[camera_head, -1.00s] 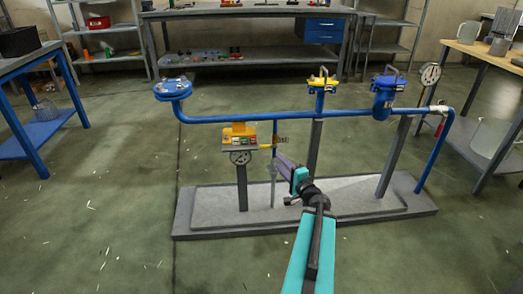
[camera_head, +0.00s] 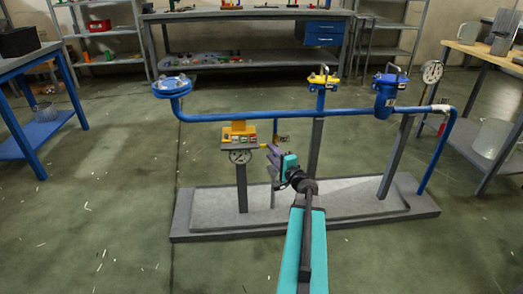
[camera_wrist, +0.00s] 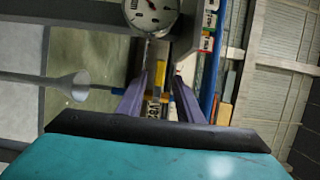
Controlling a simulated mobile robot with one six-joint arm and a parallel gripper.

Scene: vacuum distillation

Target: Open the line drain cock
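The blue line (camera_head: 330,113) runs level above a grey base. A short blue branch drops from it to the drain cock, whose small yellow part (camera_head: 270,148) shows just beyond my fingers, with a tag (camera_head: 284,138) beside it. My gripper (camera_head: 270,155) is at the cock from the near side. In the wrist view, its two purple fingers (camera_wrist: 162,75) stand apart. A lettered tag (camera_wrist: 154,110) and a bit of yellow show through the gap, with no clear grip on anything. The cock is mostly hidden by my gripper, so its handle position cannot be told.
A yellow-topped control box (camera_head: 239,134) with a gauge (camera_head: 240,156) stands on a post left of the cock. The gauge (camera_wrist: 150,12) and a funnel (camera_wrist: 76,85) show in the wrist view. A yellow-topped valve (camera_head: 323,80) and blue strainer (camera_head: 386,92) sit to the right.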

